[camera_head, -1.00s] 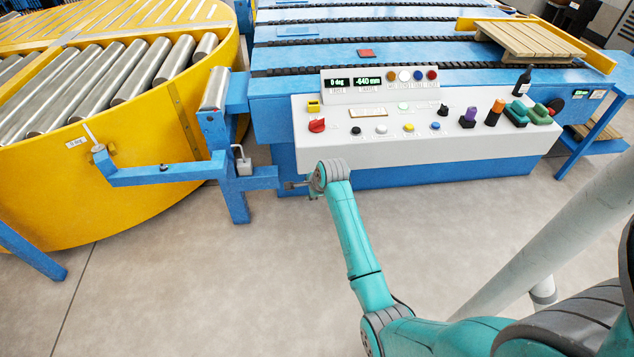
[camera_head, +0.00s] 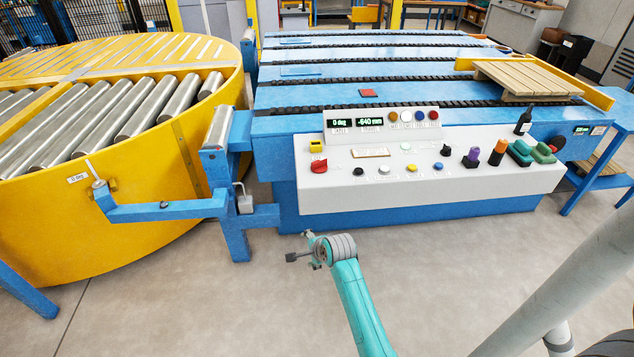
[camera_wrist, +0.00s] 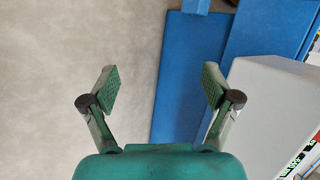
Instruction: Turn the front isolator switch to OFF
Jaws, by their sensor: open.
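The red rotary knob (camera_head: 319,166) at the left end of the white control panel (camera_head: 445,180) looks like the isolator switch. A small yellow part (camera_head: 316,147) sits just above it. Its exact handle angle is too small to read. My gripper (camera_head: 299,246) is in front of and below the panel, apart from the knob and over the floor. In the wrist view my gripper (camera_wrist: 160,86) has its two green-padded fingers wide apart with nothing between them. The knob does not show in the wrist view.
A blue bracket arm (camera_head: 165,211) with a padlock (camera_head: 244,200) juts out left of the panel, beside the yellow roller turntable (camera_head: 130,215). The floor (camera_head: 230,310) in front is clear.

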